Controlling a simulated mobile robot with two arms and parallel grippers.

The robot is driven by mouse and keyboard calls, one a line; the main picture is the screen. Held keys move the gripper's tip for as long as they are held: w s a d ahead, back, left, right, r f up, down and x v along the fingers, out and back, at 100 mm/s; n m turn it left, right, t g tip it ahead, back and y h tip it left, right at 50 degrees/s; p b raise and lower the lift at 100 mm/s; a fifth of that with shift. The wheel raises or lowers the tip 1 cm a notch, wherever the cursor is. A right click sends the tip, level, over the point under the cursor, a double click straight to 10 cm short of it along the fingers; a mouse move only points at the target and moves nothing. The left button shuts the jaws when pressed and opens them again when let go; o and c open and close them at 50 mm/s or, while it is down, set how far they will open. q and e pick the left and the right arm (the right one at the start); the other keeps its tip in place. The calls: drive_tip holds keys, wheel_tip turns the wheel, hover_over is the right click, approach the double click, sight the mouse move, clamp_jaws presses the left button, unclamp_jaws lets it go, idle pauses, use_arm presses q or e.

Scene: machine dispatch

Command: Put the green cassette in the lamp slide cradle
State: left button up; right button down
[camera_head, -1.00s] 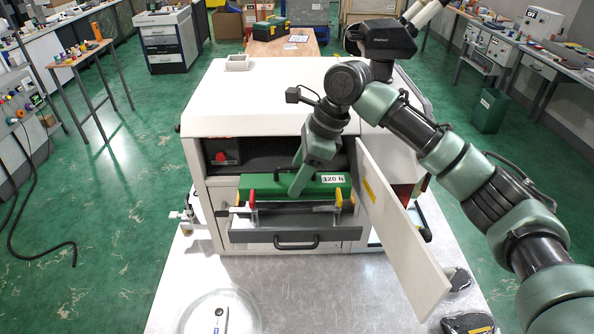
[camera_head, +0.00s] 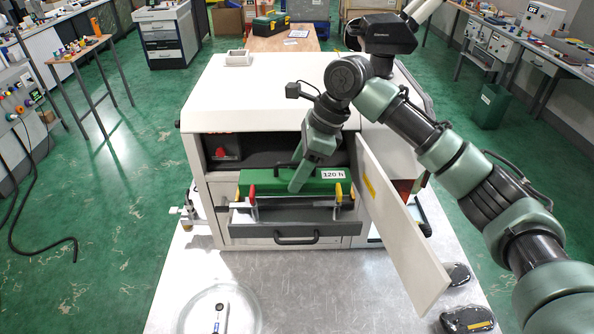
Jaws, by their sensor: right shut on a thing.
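The green cassette (camera_head: 262,182) has a white label reading "120 h" and a dark handle on top. It is at the open front of the white machine. The slide cradle (camera_head: 240,219) is a grey pulled-out tray below the cassette, with a red lever (camera_head: 251,191) at left and a yellow lever (camera_head: 338,191) at right. I cannot tell whether the cassette rests on it. My left gripper is not in view.
The machine's white door (camera_head: 398,225) stands open on the right, close to my right arm. A round clear dish (camera_head: 245,312) is at the front left of the bench. Dark objects (camera_head: 467,318) lie at the front right. The front middle of the bench is clear.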

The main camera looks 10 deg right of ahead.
drive_tip(key=shift+f, duration=1.45)
idle(1.1)
drive_tip(key=c, duration=0.6)
unclamp_jaws()
drive_tip(key=shift+c, duration=0.2)
drive_tip(key=shift+f, duration=0.1)
drive_tip(key=shift+d+r+b, duration=0.25)
drive_tip(key=shift+r+b, duration=0.1)
drive_tip(key=shift+r, duration=0.15)
drive_tip(key=b+v, duration=0.2)
drive_tip(key=v, duration=0.4)
drive_tip(key=shift+s+r, duration=0.1)
drive_tip(key=shift+r, duration=0.05)
drive_tip(key=shift+d+r, duration=0.1)
drive_tip(key=shift+r, duration=0.2)
